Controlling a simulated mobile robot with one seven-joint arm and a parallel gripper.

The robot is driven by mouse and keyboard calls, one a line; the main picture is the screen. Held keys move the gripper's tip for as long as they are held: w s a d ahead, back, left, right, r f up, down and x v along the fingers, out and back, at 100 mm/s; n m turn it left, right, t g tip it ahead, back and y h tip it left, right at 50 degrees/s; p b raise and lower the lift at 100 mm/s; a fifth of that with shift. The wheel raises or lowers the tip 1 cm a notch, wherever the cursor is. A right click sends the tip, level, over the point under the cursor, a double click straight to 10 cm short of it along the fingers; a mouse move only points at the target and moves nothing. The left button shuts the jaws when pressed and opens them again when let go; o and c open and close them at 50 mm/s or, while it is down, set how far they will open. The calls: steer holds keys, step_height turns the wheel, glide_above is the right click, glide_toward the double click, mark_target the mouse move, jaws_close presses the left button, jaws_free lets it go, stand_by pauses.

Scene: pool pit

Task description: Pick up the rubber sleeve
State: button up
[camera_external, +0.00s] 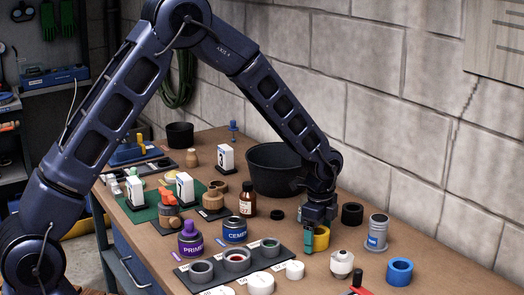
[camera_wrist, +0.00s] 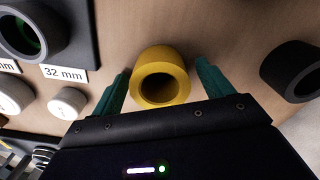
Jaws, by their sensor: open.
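A yellow ring-shaped sleeve (camera_external: 322,238) stands on the wooden bench under my gripper (camera_external: 311,243). In the wrist view the yellow sleeve (camera_wrist: 172,58) is between the two green fingers of my gripper (camera_wrist: 163,68), with its hole facing the camera. The fingers are open, one on each side, and a gap shows beside each. A black ring (camera_external: 352,214) lies to the right; it also shows at the right edge of the wrist view (camera_wrist: 290,70). A blue ring (camera_external: 400,271) stands nearer the front. Which ring is rubber, I cannot tell from their looks.
A dark tray (camera_external: 222,272) with grey pipe fittings lies left of my gripper. A black bucket (camera_external: 272,172) stands behind. A grey cylinder (camera_external: 377,232) and a white fitting (camera_external: 341,265) stand to the right. The block wall bounds the bench at the back.

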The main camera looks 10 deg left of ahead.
steer(key=c, duration=1.3)
steer(key=shift+o, duration=0.2)
steer(key=shift+r, duration=0.1)
